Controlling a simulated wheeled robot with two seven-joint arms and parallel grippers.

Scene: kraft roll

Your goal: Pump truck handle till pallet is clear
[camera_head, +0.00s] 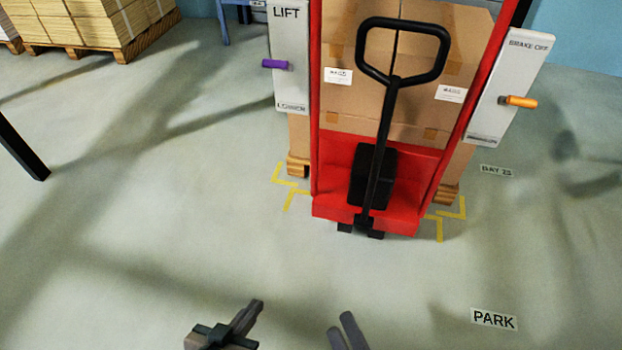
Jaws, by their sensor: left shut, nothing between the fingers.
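The red truck (335,207) stands upright in the middle of the head view. Its black handle (383,135) rises from the base and ends in a loop at the top. Behind it, cardboard boxes (345,105) sit on a wooden pallet, whose blocks show at the left (297,166) and right (447,195). I cannot tell whether the pallet touches the floor. My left gripper (253,308) is shut and empty at the bottom edge. My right gripper (340,321) is at the bottom, fingers slightly apart, empty. Both are well short of the handle.
A left panel marked LIFT and LOWER (291,85) has a purple lever (275,64) near mid-height. A right panel marked BRAKE OFF (500,122) has an orange lever (520,101). A PARK label (494,319) lies on the floor. The floor before the truck is clear.

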